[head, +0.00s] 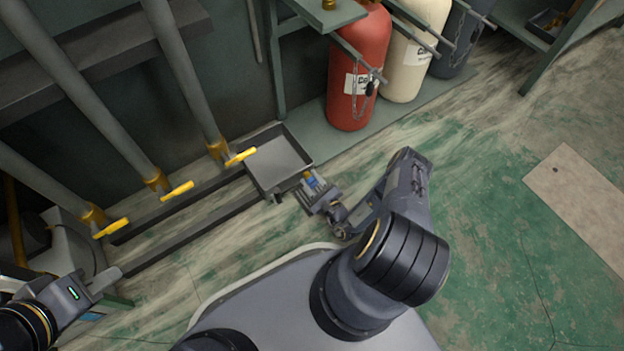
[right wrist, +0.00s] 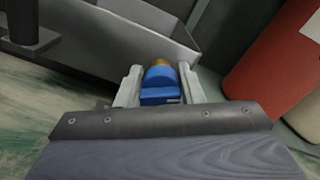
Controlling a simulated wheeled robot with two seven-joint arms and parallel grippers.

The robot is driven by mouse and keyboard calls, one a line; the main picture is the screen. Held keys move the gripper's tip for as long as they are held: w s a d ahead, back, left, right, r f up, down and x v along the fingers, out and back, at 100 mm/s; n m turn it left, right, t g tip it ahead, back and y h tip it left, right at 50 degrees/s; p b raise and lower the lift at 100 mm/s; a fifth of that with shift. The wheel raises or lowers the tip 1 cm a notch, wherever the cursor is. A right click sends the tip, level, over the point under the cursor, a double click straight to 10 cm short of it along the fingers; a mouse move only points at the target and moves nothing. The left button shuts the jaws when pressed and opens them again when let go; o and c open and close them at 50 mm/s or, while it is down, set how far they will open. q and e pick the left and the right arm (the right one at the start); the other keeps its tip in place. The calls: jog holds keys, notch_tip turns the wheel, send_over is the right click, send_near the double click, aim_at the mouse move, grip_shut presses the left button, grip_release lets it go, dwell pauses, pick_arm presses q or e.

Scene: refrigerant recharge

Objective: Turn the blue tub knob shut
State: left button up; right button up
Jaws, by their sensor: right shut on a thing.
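The blue tub knob (right wrist: 160,84) sits between the two fingers of my right gripper (right wrist: 158,90) in the right wrist view, with a brass-coloured stem just behind it. My right gripper is shut on the knob. In the head view the knob (head: 311,182) is a small blue spot at the near right corner of the grey metal tub (head: 278,160), and my right gripper (head: 313,190) reaches it from below right. The tub wall (right wrist: 115,40) shows behind the knob in the right wrist view. My left gripper (head: 112,278) is at the lower left; its fingertips look close together, and I cannot tell its opening.
Pipes with yellow lever valves (head: 178,190) stand left of the tub. A red cylinder (head: 358,70) and a cream cylinder (head: 412,50) stand chained on a low platform behind it. The green floor (head: 490,230) at right is open, with a beige plate (head: 580,195).

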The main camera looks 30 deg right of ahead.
jog(key=n+p, duration=0.2)
jog(key=n, duration=0.4)
jog(key=shift+n+p, duration=0.3)
jog(key=n+p, duration=0.1)
jog(key=n, duration=0.2)
jog(key=shift+a, duration=0.1)
jog(key=shift+f+n+p, duration=0.15)
jog(key=shift+n+p, duration=0.35)
jog(key=shift+n, duration=0.7)
jog(key=o, duration=1)
jog(key=shift+c, duration=0.2)
jog(key=s, duration=0.8)
jog(key=shift+d+p, duration=0.3)
jog(key=shift+p, duration=0.1)
